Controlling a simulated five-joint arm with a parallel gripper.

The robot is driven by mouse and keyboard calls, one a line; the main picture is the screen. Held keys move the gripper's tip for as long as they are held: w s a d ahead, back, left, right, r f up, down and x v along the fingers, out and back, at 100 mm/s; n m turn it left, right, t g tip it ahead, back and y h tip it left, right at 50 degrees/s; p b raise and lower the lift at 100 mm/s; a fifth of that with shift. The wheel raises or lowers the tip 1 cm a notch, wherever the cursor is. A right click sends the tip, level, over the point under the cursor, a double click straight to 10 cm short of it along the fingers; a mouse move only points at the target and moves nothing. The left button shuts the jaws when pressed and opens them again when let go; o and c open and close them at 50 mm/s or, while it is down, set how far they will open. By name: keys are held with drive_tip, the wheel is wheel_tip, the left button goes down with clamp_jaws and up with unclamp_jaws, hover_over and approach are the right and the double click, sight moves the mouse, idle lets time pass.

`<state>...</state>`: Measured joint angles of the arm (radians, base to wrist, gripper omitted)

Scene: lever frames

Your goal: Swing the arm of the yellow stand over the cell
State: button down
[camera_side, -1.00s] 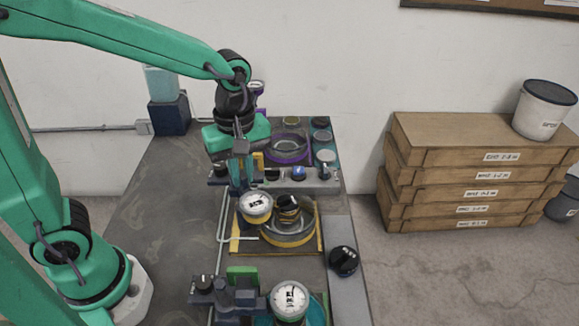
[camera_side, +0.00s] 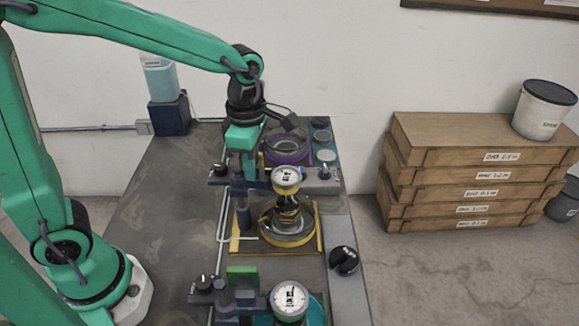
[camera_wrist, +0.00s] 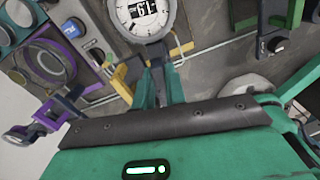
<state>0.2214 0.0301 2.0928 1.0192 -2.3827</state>
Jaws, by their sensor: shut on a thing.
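The yellow stand's arm carries a round white dial (camera_side: 286,177), now in line with the yellow-ringed cell (camera_side: 288,237) in the side view. Whether it is exactly centred over the cell I cannot tell. A black and gold piece (camera_side: 288,210) shows between dial and cell. The stand's dark post (camera_side: 243,212) stands left of the cell. My gripper (camera_side: 248,168) is just left of the dial. In the wrist view my gripper (camera_wrist: 155,88) is shut on the yellow arm (camera_wrist: 121,80), below the dial (camera_wrist: 143,14). The exact contact is partly hidden.
A purple-ringed cell (camera_side: 287,148) lies behind, with its dark stand nearby. A green stand (camera_side: 242,275) with its own dial (camera_side: 290,298) is in front. The table's left side is clear.

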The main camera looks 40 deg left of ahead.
drive_tip(key=shift+w+a+n, duration=0.25)
drive_tip(key=shift+n, duration=0.85)
drive_tip(key=shift+r, duration=0.1)
drive_tip(key=c, duration=1.4)
unclamp_jaws()
drive_tip(key=shift+c, duration=0.2)
wheel_tip(320, 180, up, 8)
